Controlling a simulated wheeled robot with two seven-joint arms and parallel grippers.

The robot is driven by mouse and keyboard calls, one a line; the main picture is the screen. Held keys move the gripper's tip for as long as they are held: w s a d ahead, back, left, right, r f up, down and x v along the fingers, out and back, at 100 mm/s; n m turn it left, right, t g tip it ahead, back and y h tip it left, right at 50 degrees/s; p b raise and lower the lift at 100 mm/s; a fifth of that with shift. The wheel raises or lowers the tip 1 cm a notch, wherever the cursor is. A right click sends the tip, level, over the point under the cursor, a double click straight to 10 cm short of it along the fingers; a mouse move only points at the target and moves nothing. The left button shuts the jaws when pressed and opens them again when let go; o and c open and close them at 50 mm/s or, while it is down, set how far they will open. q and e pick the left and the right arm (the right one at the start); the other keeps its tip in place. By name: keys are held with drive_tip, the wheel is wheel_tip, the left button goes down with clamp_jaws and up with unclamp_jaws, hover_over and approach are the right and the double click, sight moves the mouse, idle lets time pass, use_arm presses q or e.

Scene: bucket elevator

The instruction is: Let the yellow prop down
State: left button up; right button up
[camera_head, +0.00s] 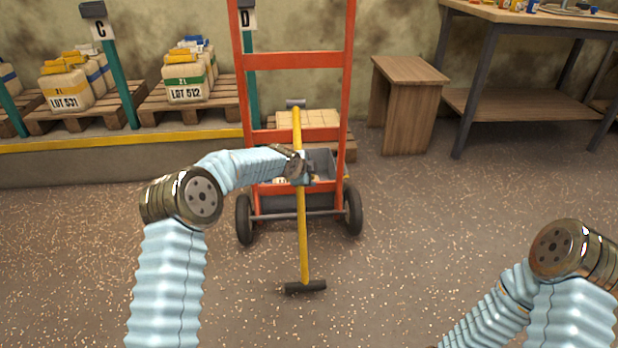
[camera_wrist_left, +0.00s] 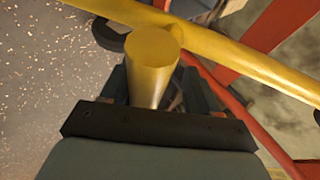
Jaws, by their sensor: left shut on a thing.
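The yellow prop (camera_head: 303,236) is a long bar with a dark crosspiece (camera_head: 306,287) at its lower end and a grey cap at its upper end. It stands steeply in front of the orange hand truck (camera_head: 293,61). My left gripper (camera_head: 306,169) is at its middle. In the left wrist view a short yellow stub (camera_wrist_left: 152,66) of the prop sits between my left gripper's jaws (camera_wrist_left: 155,95), which are shut on it. The long yellow bar (camera_wrist_left: 245,60) crosses behind. My right gripper is out of view; only my right arm shows at lower right.
The hand truck's two black wheels (camera_head: 244,219) rest on the speckled floor. A yellow-edged ledge with pallets (camera_head: 75,110) and jugs stands at back left. A wooden stool (camera_head: 407,105) and a workbench (camera_head: 545,100) stand at back right. The front floor is open.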

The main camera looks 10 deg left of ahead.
use_arm(q)
drive_tip(key=shift+r, duration=0.15)
drive_tip(key=p+v, duration=0.1)
drive_tip(key=v, duration=1.2)
drive_tip(key=shift+s, duration=0.35)
